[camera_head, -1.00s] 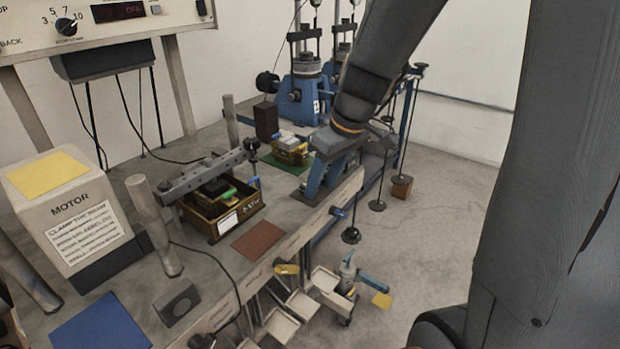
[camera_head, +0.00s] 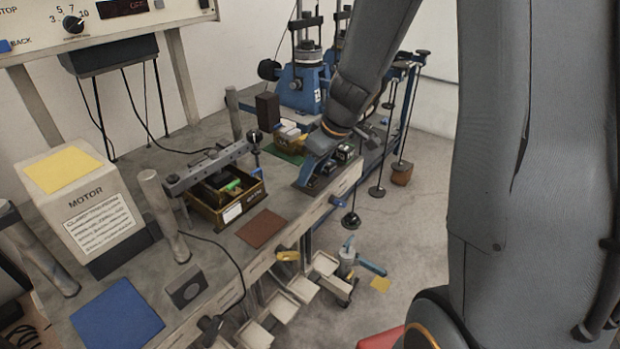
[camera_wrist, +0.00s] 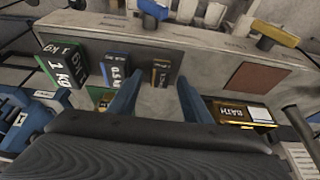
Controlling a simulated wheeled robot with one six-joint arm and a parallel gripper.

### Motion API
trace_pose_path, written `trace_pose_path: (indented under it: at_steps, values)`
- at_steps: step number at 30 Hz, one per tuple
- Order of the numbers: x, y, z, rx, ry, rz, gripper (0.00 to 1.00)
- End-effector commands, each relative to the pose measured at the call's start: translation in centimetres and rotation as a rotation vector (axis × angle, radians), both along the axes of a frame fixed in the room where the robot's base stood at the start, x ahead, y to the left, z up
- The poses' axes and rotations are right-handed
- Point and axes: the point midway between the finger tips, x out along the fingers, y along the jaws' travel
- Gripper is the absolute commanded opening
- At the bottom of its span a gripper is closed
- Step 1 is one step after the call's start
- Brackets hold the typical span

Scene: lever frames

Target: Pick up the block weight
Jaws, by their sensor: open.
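Block weights stand on the bench in a row in the wrist view: a green block marked 1 kg (camera_wrist: 60,66), a blue block marked 0.5 (camera_wrist: 116,71), and a smaller dark block with an orange edge (camera_wrist: 162,72). The smallest is nearest my gripper (camera_wrist: 155,88), whose two blue fingers are apart with nothing held between them. In the head view my gripper (camera_head: 309,170) is low over the bench's front edge, with dark blocks (camera_head: 345,152) just to its right. It partly hides that row. Whether the fingers touch the bench is unclear.
A box marked BATH (camera_wrist: 240,112) stands right of the fingers in the wrist view. A brown mat (camera_head: 261,229) lies on the bench front. Blue presses (camera_head: 300,85) stand behind.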

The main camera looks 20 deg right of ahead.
Motion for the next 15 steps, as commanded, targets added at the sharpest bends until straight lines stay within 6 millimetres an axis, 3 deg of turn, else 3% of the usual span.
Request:
trace_pose_path:
  at_steps: [10,15]
  values:
    - [0.2,0.14,-0.61,-0.001,-0.001,0.0,0.45]
    - [0.2,0.12,-0.61,-0.001,-0.001,0.0,0.16]
